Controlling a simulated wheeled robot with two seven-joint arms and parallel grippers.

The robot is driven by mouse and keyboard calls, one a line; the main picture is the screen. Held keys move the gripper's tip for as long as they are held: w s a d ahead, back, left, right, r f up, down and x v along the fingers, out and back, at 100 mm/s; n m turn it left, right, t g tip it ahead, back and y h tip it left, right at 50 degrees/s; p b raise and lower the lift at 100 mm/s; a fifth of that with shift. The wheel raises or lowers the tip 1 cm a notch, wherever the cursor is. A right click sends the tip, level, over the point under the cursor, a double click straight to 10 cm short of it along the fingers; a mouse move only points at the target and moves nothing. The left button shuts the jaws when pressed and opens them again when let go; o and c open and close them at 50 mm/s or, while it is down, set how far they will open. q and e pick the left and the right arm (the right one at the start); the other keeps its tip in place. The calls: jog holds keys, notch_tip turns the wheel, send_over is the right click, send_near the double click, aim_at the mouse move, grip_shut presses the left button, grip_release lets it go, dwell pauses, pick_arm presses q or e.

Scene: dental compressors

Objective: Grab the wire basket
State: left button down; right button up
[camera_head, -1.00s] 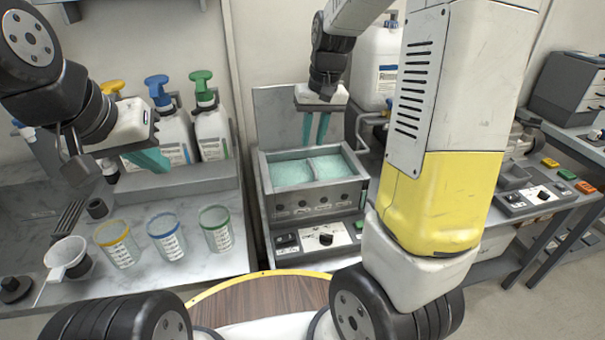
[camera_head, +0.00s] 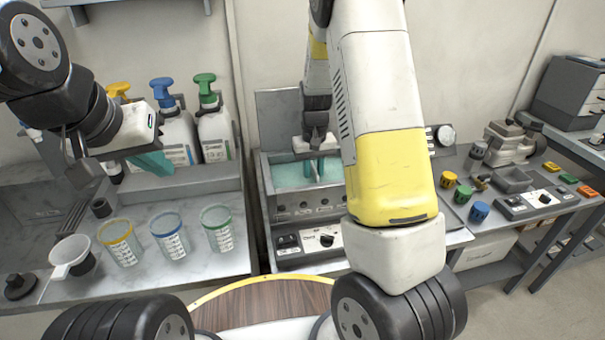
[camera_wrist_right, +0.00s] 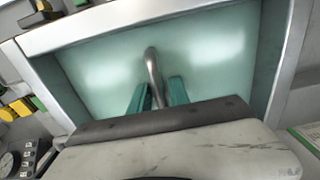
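The tank (camera_head: 318,206) of teal liquid stands on the back bench in the head view. In the right wrist view, a bent metal rod, seemingly the wire basket's handle (camera_wrist_right: 153,72), shows against the liquid. The rest of the basket cannot be made out. My right gripper (camera_wrist_right: 158,92) is open, with one teal finger on each side of the rod and gaps visible. In the head view my right gripper (camera_head: 316,168) points down into the tank opening, partly hidden by my arm. My left gripper (camera_head: 155,163) hangs above the left bench, away from the tank; its finger opening is unclear.
Three graduated cups, with yellow (camera_head: 120,242), blue (camera_head: 170,236) and green (camera_head: 217,229) rims, stand on the left bench. Pump bottles (camera_head: 214,135) stand behind them. A raised lid (camera_head: 280,117) is behind the tank. Small coloured jars (camera_head: 462,194) stand to its right.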

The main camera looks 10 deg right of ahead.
jog(key=shift+f, duration=0.25)
grip_shut()
dwell(1.3)
